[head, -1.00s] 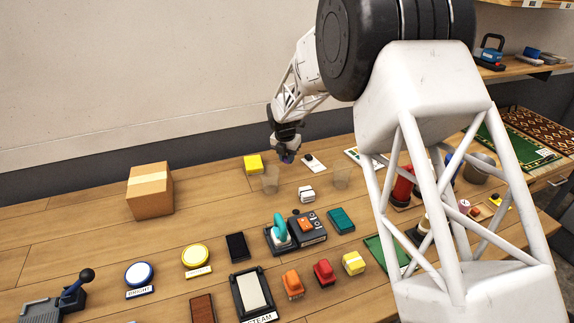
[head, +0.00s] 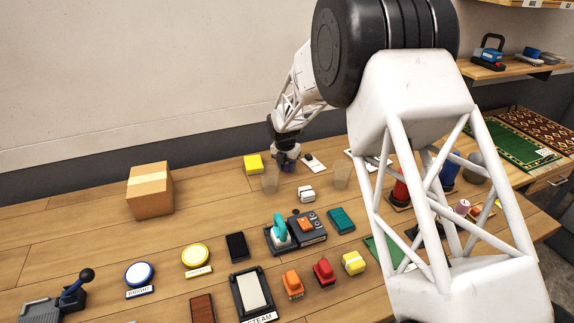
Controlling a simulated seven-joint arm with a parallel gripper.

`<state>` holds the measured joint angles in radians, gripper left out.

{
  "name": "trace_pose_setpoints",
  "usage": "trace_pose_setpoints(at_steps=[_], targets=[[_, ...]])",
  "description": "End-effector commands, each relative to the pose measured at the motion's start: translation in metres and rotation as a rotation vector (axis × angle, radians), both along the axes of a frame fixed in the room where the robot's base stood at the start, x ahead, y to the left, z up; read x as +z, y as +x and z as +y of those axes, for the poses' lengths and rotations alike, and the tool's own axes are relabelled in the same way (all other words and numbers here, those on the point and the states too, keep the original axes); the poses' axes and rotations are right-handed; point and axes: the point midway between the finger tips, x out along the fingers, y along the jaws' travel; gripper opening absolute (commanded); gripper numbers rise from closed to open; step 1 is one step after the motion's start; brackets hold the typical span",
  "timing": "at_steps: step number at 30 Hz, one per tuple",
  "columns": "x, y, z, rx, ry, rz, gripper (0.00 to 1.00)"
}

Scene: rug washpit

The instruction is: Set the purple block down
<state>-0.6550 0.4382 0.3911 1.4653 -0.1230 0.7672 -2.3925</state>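My gripper (head: 287,161) points down at the back of the wooden table, between a yellow block (head: 253,163) on its left and a white card (head: 315,163) on its right. A small purple-blue patch, which fits the purple block (head: 288,168), shows right under the fingertips, low at the table. The block is mostly hidden by the gripper. It is too small to tell whether the fingers are closed on it or whether it touches the table.
A white block (head: 306,194) lies nearer. A cardboard box (head: 150,190) stands at left, with bare table between it and the yellow block.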

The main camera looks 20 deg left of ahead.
Motion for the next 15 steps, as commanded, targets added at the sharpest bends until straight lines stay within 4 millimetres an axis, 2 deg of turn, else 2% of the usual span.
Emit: trace_pose_setpoints(at_steps=[3,15], targets=[[0.0000,0.0000,0.0000,0.000,0.000,0.000,0.47],[0.0044,0.0000,0.0002,0.000,0.001,-0.001,0.47]])
